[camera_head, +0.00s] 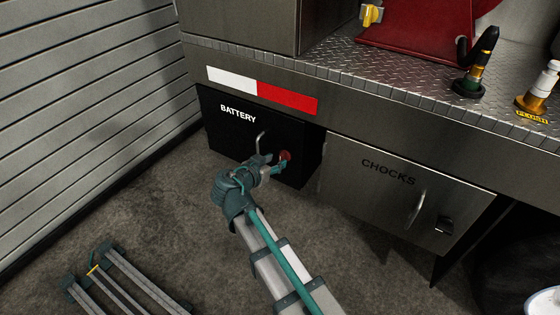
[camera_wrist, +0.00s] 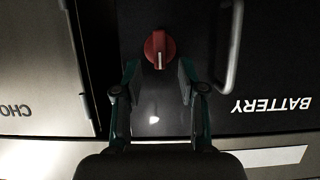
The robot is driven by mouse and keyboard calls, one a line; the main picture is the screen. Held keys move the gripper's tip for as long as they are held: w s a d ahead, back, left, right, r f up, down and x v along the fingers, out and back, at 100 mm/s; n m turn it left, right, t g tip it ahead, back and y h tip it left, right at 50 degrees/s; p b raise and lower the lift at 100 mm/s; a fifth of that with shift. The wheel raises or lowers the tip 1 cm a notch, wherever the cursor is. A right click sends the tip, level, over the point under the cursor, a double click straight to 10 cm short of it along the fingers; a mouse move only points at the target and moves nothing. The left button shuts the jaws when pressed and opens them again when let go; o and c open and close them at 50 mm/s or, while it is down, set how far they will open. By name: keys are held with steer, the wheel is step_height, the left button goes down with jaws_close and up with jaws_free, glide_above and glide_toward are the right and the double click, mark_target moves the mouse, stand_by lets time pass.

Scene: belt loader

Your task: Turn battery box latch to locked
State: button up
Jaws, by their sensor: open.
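The battery box (camera_head: 225,138) is a black box with a white BATTERY label, low under the deck. Its latch is a red round knob (camera_wrist: 159,48) with a raised grip and a pale mark pointing down the wrist picture. In the head view the red latch (camera_head: 286,155) is partly hidden by my gripper (camera_head: 274,168). In the wrist view my gripper (camera_wrist: 157,78) is open and empty. Its fingers point at the latch, one to each side and just short of it in the picture. I cannot tell the remaining depth.
A bar handle (camera_head: 260,143) stands on the battery box beside the latch; it also shows in the wrist view (camera_wrist: 234,45). A metal CHOCKS box (camera_head: 380,190) is on the right. A slatted wall (camera_head: 80,100) is on the left. A folded rack (camera_head: 125,280) lies on the floor.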

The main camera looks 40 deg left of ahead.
mark_target(280, 159)
steer(key=shift+b+x, duration=0.3)
steer(key=shift+x, duration=1.65)
steer(key=shift+c, duration=0.2)
jaws_close()
